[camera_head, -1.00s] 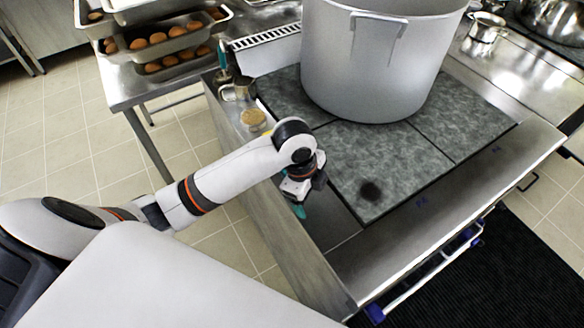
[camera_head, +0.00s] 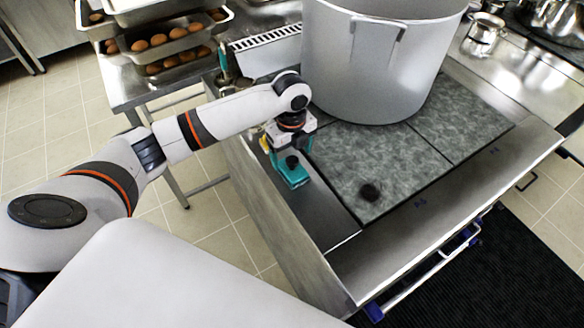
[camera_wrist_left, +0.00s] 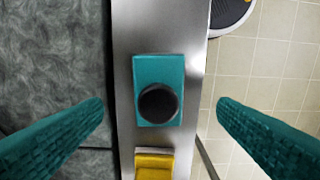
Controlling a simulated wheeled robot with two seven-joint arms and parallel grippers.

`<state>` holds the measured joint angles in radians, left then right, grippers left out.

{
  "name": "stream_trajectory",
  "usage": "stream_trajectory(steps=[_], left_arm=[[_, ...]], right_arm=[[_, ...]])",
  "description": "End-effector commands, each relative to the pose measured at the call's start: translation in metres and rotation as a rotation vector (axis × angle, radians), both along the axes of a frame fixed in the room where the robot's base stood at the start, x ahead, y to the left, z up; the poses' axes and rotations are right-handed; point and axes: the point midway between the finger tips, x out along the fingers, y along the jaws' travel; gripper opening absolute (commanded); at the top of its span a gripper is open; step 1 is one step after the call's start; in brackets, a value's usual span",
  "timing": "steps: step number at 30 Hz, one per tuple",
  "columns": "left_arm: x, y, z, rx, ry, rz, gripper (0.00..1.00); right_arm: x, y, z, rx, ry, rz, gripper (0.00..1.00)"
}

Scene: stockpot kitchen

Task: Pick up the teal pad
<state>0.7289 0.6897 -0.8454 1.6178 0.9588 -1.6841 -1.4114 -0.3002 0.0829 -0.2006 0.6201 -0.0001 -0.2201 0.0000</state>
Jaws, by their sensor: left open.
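The teal pad (camera_head: 295,178) is a small rectangular block with a round black knob on top. It lies flat on the narrow steel ledge left of the stone slabs. My left gripper (camera_head: 288,150) is open and empty above the ledge, close to the pad, and partly hides it in the head view. In the left wrist view the teal pad (camera_wrist_left: 171,66) sits below and between the two spread teal fingers of the left gripper (camera_wrist_left: 160,104), with clear gaps on both sides. My right gripper is not in view.
A yellow block (camera_wrist_left: 155,165) lies beside the pad. A large stockpot (camera_head: 365,75) stands on the grey stone slabs (camera_head: 345,160), which bear a dark round spot (camera_head: 369,192). Trays of eggs (camera_head: 160,45) stand at the back left. The ledge's front part is bare.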

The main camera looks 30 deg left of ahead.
Motion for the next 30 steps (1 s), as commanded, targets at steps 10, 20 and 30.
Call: stream_trajectory(steps=[10, 20, 30], left_arm=[[0.001, -0.001, -0.045, 0.000, 0.002, 0.000, 0.82], [0.001, -0.001, -0.052, 0.001, 0.000, 0.000, 0.77], [0.001, -0.001, -0.051, 0.001, 0.000, 0.000, 0.31]], right_arm=[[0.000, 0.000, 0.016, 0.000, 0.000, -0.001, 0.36], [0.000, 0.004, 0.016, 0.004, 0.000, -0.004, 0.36], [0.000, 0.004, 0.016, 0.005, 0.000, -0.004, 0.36]])
